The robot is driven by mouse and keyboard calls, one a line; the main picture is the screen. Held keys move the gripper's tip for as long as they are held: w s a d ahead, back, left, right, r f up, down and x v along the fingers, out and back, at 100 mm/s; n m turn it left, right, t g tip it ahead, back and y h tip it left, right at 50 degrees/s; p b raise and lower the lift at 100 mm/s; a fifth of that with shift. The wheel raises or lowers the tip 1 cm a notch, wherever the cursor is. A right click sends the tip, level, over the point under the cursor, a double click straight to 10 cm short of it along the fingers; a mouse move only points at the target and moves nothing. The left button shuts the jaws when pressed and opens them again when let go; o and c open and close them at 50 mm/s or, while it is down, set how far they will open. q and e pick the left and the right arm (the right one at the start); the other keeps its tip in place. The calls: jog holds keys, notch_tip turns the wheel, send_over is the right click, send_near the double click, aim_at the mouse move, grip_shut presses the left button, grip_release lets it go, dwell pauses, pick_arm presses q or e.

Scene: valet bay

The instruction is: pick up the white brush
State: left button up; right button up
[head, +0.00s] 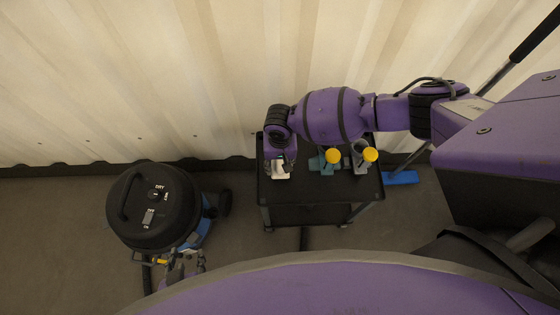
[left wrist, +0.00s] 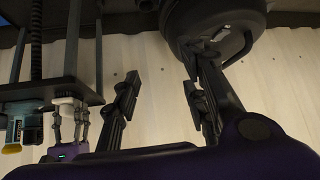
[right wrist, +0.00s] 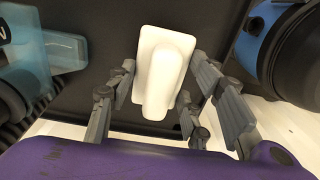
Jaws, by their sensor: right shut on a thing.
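Two spray bottles with yellow parts, one teal (head: 332,157) and one grey (head: 369,156), stand on the cart right of the brush. A black and blue vacuum (head: 150,205) stands left of the cart. A blue floor tool (head: 400,178) lies at right. A corrugated wall (head: 150,80) is behind.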

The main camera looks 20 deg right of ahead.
notch_tip(320, 180, up, 10)
jog(key=shift+p, duration=0.8)
